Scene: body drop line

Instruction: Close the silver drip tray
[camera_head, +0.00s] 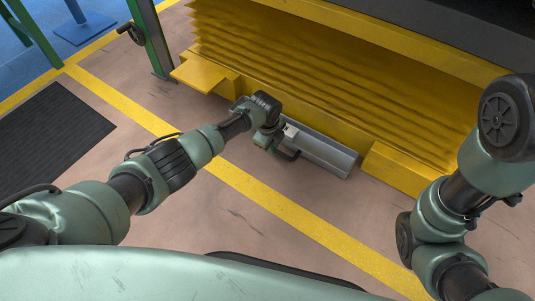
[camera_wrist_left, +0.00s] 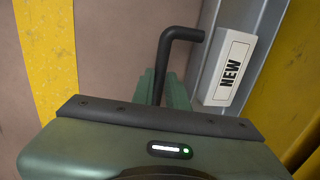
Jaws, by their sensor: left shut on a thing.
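The silver drip tray (camera_head: 325,152) is a long grey metal tray low at the foot of the yellow machine, sticking out from under its edge. A bent black handle (camera_wrist_left: 181,34) stands off the tray. My left gripper (camera_wrist_left: 164,86) is shut on the handle's bar, with the green fingers on either side of it. In the head view the left gripper (camera_head: 268,142) is at the tray's front. My right gripper is out of view.
The yellow machine with ribbed bellows (camera_head: 330,70) rises behind the tray, with yellow blocks on both sides. A yellow floor line (camera_head: 280,208) runs in front. A dark mat (camera_head: 50,135) and a green post (camera_head: 152,40) are at left. The floor in front is clear.

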